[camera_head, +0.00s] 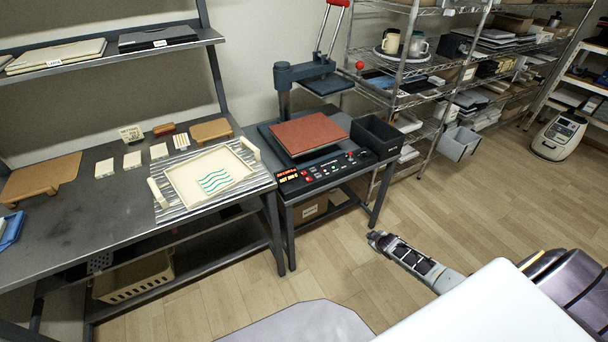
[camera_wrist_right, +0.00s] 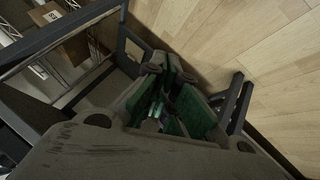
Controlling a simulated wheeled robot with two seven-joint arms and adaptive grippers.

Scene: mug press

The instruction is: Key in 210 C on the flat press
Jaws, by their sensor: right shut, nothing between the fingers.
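The flat press (camera_head: 345,147) stands on a small dark stand, with a red-brown pad (camera_head: 310,131) on its lower plate. Its dark upper plate (camera_head: 327,84) is raised behind, with a red-topped lever above. The control panel (camera_head: 326,172) along the front edge has several coloured buttons and a lit red-orange display (camera_head: 288,175), too small to read surely. My right gripper (camera_head: 374,236) is shut and empty, over the floor in front and right of the stand, apart from the panel. Its closed green-padded fingers fill the middle of the right wrist view (camera_wrist_right: 165,112). My left gripper is out of view.
A black bin (camera_head: 377,137) sits beside the press. Left of it, a workbench (camera_head: 95,215) carries a cream tray (camera_head: 165,192) with wavy green lines, on a striped mat. Wire shelves (camera_head: 400,62) with mugs stand behind right. Floor before the stand is open.

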